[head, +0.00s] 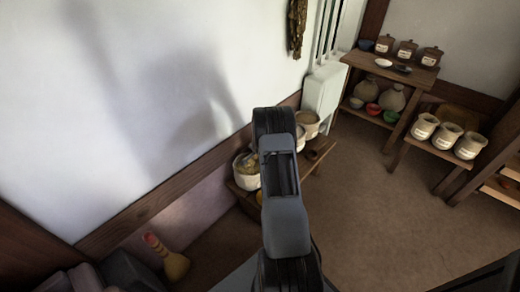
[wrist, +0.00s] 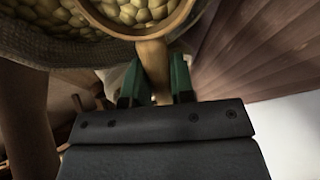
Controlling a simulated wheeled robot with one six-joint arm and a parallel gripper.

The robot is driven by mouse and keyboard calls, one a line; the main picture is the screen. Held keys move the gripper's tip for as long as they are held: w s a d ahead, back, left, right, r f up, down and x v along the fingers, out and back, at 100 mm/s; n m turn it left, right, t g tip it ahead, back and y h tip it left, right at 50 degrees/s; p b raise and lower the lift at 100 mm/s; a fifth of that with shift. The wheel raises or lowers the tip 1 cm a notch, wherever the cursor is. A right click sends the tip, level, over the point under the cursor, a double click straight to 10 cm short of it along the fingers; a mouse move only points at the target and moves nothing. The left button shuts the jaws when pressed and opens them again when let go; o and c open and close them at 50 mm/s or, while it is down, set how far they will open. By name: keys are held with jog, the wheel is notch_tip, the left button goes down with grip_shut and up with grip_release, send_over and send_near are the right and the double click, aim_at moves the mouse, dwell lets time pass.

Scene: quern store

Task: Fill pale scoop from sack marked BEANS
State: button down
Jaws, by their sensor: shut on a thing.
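In the wrist view my gripper (wrist: 155,80) is shut on the handle of a pale tan scoop (wrist: 153,57). The scoop's round bowl is at the top edge, partly cut off, with pale greenish beans (wrist: 125,12) inside its rim. A coarse woven sack (wrist: 40,48) lies around and beneath the bowl, with more beans at its upper left. In the head view an open sack (head: 246,181) with yellowish contents stands just left of my arm. My arm hides the gripper there, and no marking on this sack can be read.
More open sacks (head: 308,120) stand behind my arm on the low bench (head: 318,160). A shelf table (head: 419,76) with jars and bowls is at the back right. Three labelled pots (head: 448,136) stand on a stand. A brush (head: 174,262) is at lower left.

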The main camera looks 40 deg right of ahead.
jog(key=shift+r+p, duration=0.15)
jog(key=shift+p, duration=2.8)
jog(key=p, duration=0.3)
jog(key=shift+w+d+g+y, duration=0.15)
jog(key=shift+g+y, duration=0.15)
jog(key=shift+g, duration=0.1)
jog(key=p, duration=0.4)
jog(key=shift+w, duration=0.1)
jog(key=p, duration=0.3)
jog(key=shift+g, duration=0.3)
jog(key=shift+f+b, duration=0.35)
jog(key=shift+b, duration=0.1)
jog(key=shift+g+y+b, duration=0.4)
jog(key=shift+y+b, duration=0.1)
jog(key=shift+b, duration=0.25)
jog(key=g+b, duration=0.1)
jog(key=b, duration=0.3)
jog(key=g+y+b, duration=0.1)
jog(key=b, duration=0.2)
jog(key=shift+w+d+g+y+b, duration=0.2)
jog(key=shift+g+y+b, duration=0.1)
jog(key=shift+b, duration=0.1)
jog(key=shift+g+y, duration=0.3)
jog(key=shift+g, duration=0.2)
jog(key=shift+r+p, duration=0.4)
jog(key=shift+r, duration=2.55)
jog(key=shift+a, duration=0.1)
